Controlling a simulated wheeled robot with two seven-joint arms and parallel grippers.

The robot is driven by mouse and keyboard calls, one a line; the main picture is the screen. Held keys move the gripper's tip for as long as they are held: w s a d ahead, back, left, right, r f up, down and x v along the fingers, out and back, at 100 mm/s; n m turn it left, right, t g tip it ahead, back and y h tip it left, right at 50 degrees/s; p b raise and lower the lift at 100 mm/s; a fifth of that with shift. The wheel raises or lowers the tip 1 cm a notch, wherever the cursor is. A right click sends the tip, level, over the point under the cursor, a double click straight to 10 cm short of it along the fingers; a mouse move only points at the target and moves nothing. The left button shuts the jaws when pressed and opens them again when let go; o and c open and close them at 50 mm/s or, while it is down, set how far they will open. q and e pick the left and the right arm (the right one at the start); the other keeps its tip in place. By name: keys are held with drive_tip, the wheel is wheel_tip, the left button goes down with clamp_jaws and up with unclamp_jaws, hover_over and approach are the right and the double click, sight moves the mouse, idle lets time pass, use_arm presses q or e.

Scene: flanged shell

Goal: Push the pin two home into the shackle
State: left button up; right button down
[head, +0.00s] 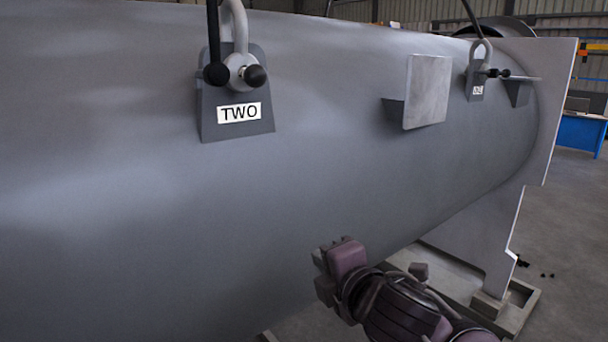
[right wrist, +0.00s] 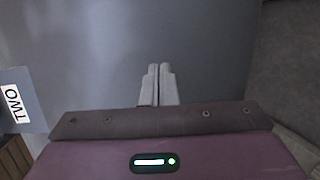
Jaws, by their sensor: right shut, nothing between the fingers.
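The shackle (head: 237,28) is a grey bow standing on the dark bracket with the white label TWO (head: 239,112). Pin two (head: 256,76) shows its black knob end at the shackle's lower eye. A black ball on a dark rod hangs just left of it. I cannot tell how deep the pin sits. My right gripper (head: 321,273) is below and right of the bracket, well apart from it, in front of the shell. In the right wrist view its fingers (right wrist: 158,84) are together and empty; the label TWO (right wrist: 15,103) shows at the left edge. My left gripper is out of view.
The big grey shell (head: 130,200) fills most of the view. A square plate (head: 427,92) stands out from it on the right. Farther along is a second shackle (head: 481,52) on its own labelled bracket. An end flange (head: 555,110) and a floor support stand at the right.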

sight(261, 77)
drive_tip(key=s+a+r+n+y, duration=0.2)
drive_tip(key=s+r+n+y, duration=0.1)
drive_tip(key=r+n, duration=1.1)
drive_tip(key=s+a+r+n+y, duration=0.2)
drive_tip(key=r+n, duration=1.1)
drive_tip(key=r, duration=0.2)
drive_tip(key=shift+t, duration=0.3)
drive_tip(key=shift+x, duration=2.7)
